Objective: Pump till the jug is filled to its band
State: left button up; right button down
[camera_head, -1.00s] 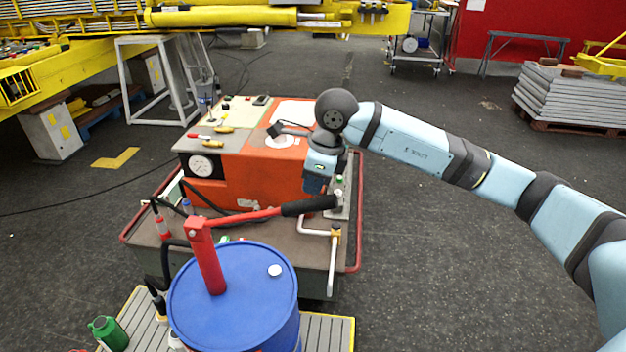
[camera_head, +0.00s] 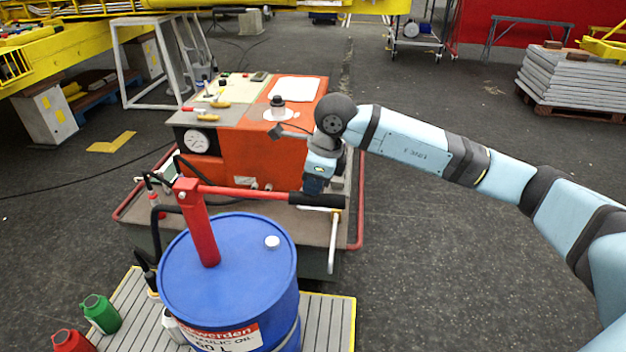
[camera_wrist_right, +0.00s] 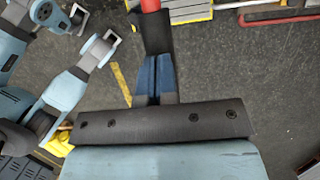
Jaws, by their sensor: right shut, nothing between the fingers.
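A blue oil drum (camera_head: 228,285) stands on a slatted platform, with a red hand pump (camera_head: 205,235) on its top. The pump's red lever (camera_head: 245,192) runs right and slopes slightly down to a black grip (camera_head: 317,200). My right gripper (camera_head: 315,190) is shut and empty, its tips at the top of the grip, apparently touching it. In the wrist view its blue fingers (camera_wrist_right: 155,78) lie together over the black grip (camera_wrist_right: 157,30). A pale container (camera_head: 173,325), possibly the jug, is mostly hidden behind the drum's left side; its band and level cannot be seen.
An orange machine (camera_head: 250,150) with a gauge sits on a red-railed cart (camera_head: 359,200) behind the drum. A green can (camera_head: 101,313) and a red can (camera_head: 72,341) stand at lower left. The floor to the right is open beneath my arm.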

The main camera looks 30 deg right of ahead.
aim_at(313, 201)
jog(key=b+x, duration=0.2)
jog(key=x, duration=0.1)
jog(key=d+b+x, duration=0.1)
jog(key=shift+s+a+f, duration=0.15)
jog(key=shift+s+f, duration=0.15)
jog(key=shift+f, duration=0.15)
jog(key=shift+r, duration=0.1)
pick_arm(q)
jog(key=r+p, duration=0.1)
jog(key=p, duration=0.2)
jog(key=r+p, duration=0.1)
jog(key=p, duration=0.3)
jog(key=s+a+r+p, duration=0.1)
jog(key=p, duration=0.2)
jog(key=shift+r+p, duration=0.2)
jog(key=shift+p, duration=0.2)
pick_arm(e)
jog(key=w+a+v, duration=0.1)
jog(key=v, duration=0.8)
jog(key=w+a+r+v, duration=0.1)
jog(key=a+v, duration=0.1)
jog(key=v, duration=0.8)
jog(key=shift+w+a+r, duration=0.2)
jog(key=shift+w+a, duration=0.1)
jog(key=shift+w, duration=0.1)
pick_arm(q)
jog(key=shift+d+r, duration=0.1)
jog(key=shift+r, duration=0.05)
